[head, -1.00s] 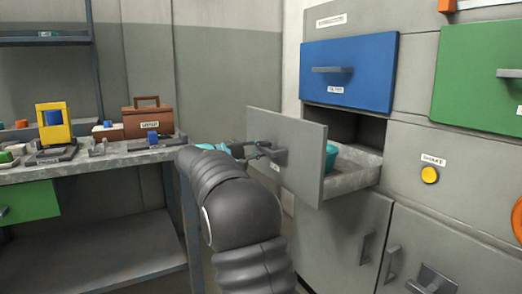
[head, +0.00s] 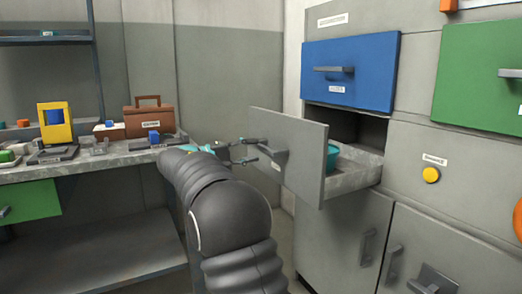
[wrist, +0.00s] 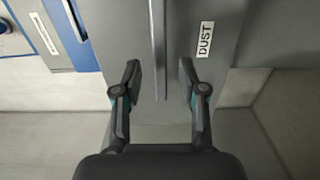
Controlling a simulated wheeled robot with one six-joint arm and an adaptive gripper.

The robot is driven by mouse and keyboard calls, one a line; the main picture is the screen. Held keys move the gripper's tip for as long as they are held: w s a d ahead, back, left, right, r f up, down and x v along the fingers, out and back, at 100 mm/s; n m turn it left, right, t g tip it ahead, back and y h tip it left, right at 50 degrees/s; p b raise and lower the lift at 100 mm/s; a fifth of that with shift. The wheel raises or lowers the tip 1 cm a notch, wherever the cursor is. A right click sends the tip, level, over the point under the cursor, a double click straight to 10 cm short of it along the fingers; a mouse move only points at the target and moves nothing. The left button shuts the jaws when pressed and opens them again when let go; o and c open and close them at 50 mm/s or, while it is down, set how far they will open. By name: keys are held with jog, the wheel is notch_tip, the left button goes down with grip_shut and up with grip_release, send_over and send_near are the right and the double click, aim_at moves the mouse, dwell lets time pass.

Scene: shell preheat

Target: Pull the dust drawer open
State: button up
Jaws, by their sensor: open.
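The grey dust drawer (head: 300,150) stands pulled out of the cabinet below the blue drawer. Part of a teal thing (head: 332,156) shows inside it. Its handle (head: 272,150) is a dark bar on the front. My gripper (head: 258,149) is open, just in front of the drawer front near the handle. In the wrist view, my gripper's two fingers (wrist: 160,80) stand apart on either side of the line of the bar handle (wrist: 158,45), with the DUST label (wrist: 204,40) to the right. The fingers do not press on the bar.
The blue drawer (head: 350,70) above is shut, as is the green drawer (head: 482,72) at right. A yellow button (head: 431,175) is on the cabinet. A workbench (head: 95,163) at left carries a yellow device (head: 55,125) and a brown box (head: 148,121). The floor beneath the open drawer is partly hidden by my arm.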

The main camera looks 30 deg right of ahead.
jog(key=a, duration=0.7)
jog(key=shift+w+a, duration=0.2)
jog(key=shift+w, duration=0.1)
